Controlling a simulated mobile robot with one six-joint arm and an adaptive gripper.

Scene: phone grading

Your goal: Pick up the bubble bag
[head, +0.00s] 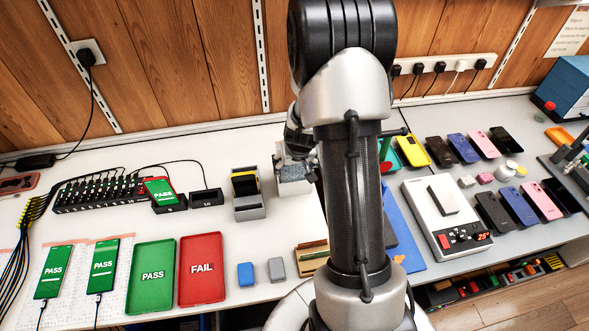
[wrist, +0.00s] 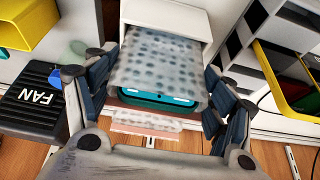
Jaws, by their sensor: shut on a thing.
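The bubble bag (wrist: 160,68) is a greyish, see-through pouch with rows of dots. My gripper (wrist: 157,62) is shut on it, with a finger at its left and right sides in the wrist view. In the head view the bag (head: 296,172) shows small and grey under my gripper (head: 298,150), in front of a white box (head: 292,187). My arm covers the right side of this spot. In the wrist view a teal rounded thing (wrist: 155,98) shows at the bag's lower edge; I cannot tell whether it is inside the bag.
A grey stand with a yellow-edged slot (head: 247,200) is left of the bag. Green PASS (head: 153,303) and red FAIL (head: 203,298) trays lie at the front left. A white scale (head: 420,215) and several phones are to the right. In the wrist view, a black FAN box (wrist: 30,110) is at left.

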